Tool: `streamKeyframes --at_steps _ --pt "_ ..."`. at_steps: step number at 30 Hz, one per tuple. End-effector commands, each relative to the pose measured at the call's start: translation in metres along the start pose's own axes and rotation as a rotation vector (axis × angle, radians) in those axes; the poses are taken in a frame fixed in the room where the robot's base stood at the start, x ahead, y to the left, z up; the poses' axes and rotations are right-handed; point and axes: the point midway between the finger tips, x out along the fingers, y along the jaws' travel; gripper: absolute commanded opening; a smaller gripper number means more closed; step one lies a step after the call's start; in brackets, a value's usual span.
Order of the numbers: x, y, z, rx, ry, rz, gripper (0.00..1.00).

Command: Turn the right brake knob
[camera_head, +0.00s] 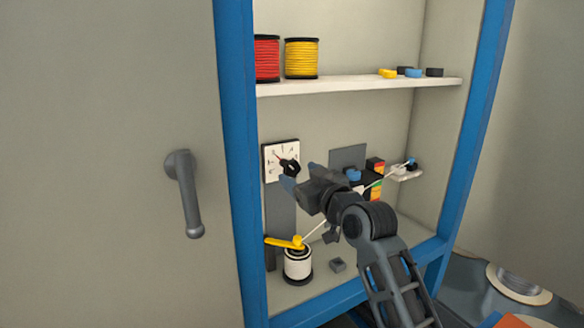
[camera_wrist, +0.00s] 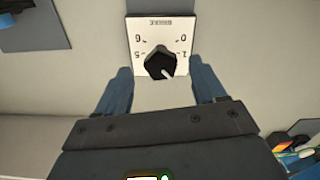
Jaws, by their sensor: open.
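A black brake knob (camera_wrist: 160,64) with a white pointer mark sits on a white dial plate (camera_wrist: 145,28) with numbers around it. In the wrist view the plate appears upside down, and the pointer aims toward the lower right. In the head view the knob (camera_head: 290,167) is at the lower right of the dial plate (camera_head: 275,149) on the cabinet's back wall. My gripper (camera_wrist: 163,82) is open, with one blue-grey finger on each side below the knob. A gap shows between fingers and knob. In the head view my gripper (camera_head: 300,178) is just in front of the dial.
A white spool (camera_head: 298,266) with a yellow crank (camera_head: 284,242) stands below the dial. A thin white cable runs to a small bracket (camera_head: 403,173) at right. A shelf (camera_head: 350,86) above holds red and yellow reels. Blue cabinet posts (camera_head: 236,150) frame the opening.

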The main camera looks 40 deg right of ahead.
Motion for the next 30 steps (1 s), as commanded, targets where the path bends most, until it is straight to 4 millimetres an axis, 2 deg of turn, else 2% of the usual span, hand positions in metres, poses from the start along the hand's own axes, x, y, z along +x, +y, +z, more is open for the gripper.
streamKeyframes --at_steps 3,9,20,30 --pt "0.019 0.000 -0.003 -0.003 0.000 0.000 0.70" --pt "0.040 0.000 -0.001 -0.001 -0.001 0.000 0.70" --pt "0.045 0.000 0.000 0.000 0.000 0.000 0.70" --pt "0.045 0.000 0.000 0.000 0.000 0.000 0.37"
